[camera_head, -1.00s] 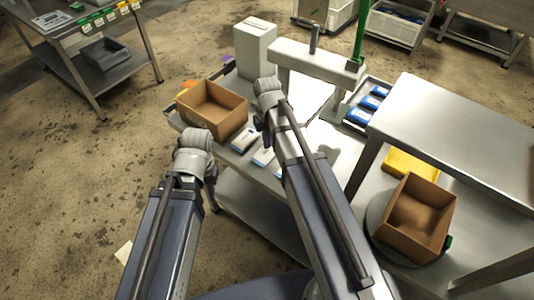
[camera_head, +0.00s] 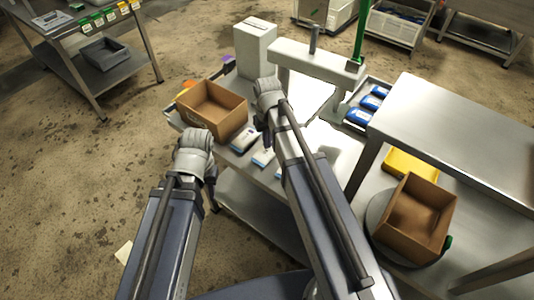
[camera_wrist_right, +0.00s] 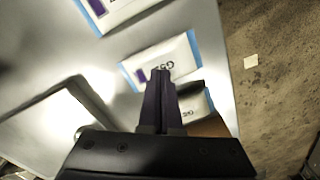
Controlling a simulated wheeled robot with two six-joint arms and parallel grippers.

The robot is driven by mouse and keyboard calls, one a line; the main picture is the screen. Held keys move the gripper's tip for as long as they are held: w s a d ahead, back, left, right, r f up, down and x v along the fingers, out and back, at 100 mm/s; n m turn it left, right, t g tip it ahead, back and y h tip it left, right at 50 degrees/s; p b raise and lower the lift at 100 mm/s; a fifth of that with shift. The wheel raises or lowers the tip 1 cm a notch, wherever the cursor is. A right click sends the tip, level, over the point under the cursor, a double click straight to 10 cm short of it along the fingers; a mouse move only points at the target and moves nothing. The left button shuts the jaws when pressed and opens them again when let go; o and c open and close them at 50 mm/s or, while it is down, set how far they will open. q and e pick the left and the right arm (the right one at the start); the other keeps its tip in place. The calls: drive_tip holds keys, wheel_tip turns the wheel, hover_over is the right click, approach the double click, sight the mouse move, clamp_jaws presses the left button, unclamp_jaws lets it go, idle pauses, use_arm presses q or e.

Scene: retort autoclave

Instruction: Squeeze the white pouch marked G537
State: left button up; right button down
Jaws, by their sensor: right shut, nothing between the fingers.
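White pouches with blue ends lie in a row on the steel table. In the right wrist view, one pouch (camera_wrist_right: 183,58) shows print starting with G5; the rest of its code is hidden or unclear. A second pouch (camera_wrist_right: 192,104) lies partly behind my fingers, and a third (camera_wrist_right: 118,10) is cut off at the top edge. My right gripper (camera_wrist_right: 162,74) is shut and empty, its dark fingertips overlapping the G5 pouch in view; contact cannot be told. In the head view, the pouches (camera_head: 243,141) lie beside my right gripper (camera_head: 264,124). My left gripper (camera_head: 211,172) is mostly hidden by its wrist.
An open cardboard box (camera_head: 229,121) stands just behind the pouches. A white box (camera_head: 254,48) and a white machine with a green post (camera_head: 318,62) stand further back. Blue packs lie in a tray at the right. Another cardboard box (camera_head: 400,240) stands near a raised steel shelf (camera_head: 460,130).

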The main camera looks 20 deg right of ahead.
drive_tip(key=shift+f+b, duration=0.85)
drive_tip(key=shift+s, duration=0.1)
idle(1.6)
drive_tip(key=shift+r, duration=0.1)
wheel_tip(320, 180, up, 8)
drive_tip(key=p, duration=0.8)
